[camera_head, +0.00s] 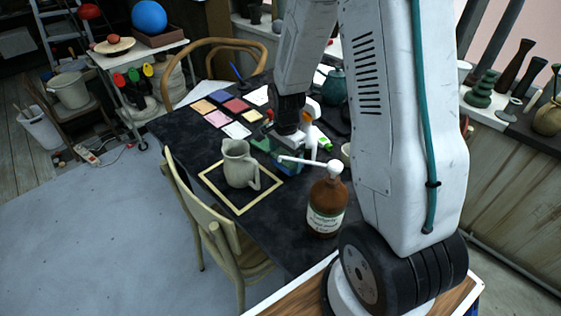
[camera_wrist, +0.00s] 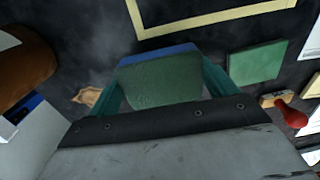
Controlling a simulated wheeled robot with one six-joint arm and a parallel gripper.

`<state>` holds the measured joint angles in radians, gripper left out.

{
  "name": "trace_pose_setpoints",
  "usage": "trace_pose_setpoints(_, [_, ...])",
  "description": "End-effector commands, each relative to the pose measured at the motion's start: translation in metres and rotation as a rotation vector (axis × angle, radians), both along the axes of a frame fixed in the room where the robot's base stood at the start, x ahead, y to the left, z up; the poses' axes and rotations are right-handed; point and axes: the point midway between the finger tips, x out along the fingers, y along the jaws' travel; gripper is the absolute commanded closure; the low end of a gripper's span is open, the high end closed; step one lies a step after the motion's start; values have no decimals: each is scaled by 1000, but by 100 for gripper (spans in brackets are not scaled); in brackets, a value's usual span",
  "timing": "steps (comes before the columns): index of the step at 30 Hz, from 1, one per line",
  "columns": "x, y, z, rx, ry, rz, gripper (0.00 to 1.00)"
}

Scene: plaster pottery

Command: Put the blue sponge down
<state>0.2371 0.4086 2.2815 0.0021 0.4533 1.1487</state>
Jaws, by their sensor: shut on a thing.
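The blue sponge (camera_wrist: 163,80) is between the two teal fingers of my gripper (camera_wrist: 164,74) in the wrist view. Its green face is toward the camera and a blue edge shows at the far side. In the head view a blue part of the sponge (camera_head: 286,171) shows under my gripper (camera_head: 287,160), over the dark table, behind the brown pump bottle. My gripper is shut on the sponge. The pump's white nozzle partly covers the gripper there. I cannot tell whether the sponge touches the table.
A grey-green jug (camera_head: 238,164) stands inside a cream square outline (camera_head: 214,189) on the table. The brown pump bottle (camera_head: 326,207) stands close in front. A green square (camera_wrist: 256,63) and a red-knobbed tool (camera_wrist: 291,112) lie right of the sponge. Bare table shows around the outline.

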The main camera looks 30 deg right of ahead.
Motion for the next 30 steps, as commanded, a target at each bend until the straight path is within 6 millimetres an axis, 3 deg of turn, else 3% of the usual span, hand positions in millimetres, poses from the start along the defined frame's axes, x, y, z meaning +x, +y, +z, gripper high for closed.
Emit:
trace_pose_setpoints(5, [-1,1,-32,0,3,2,49])
trace_pose_setpoints(17, [0,2,-38,0,0,4,49])
trace_pose_setpoints(18, [0,2,-38,0,0,4,5])
trace_pose_setpoints(19, [0,2,-37,0,0,4,0])
trace_pose_setpoints(26, [0,2,-37,0,-1,4,0])
trace_pose_setpoints(30, [1,2,-26,-1,-2,4,0])
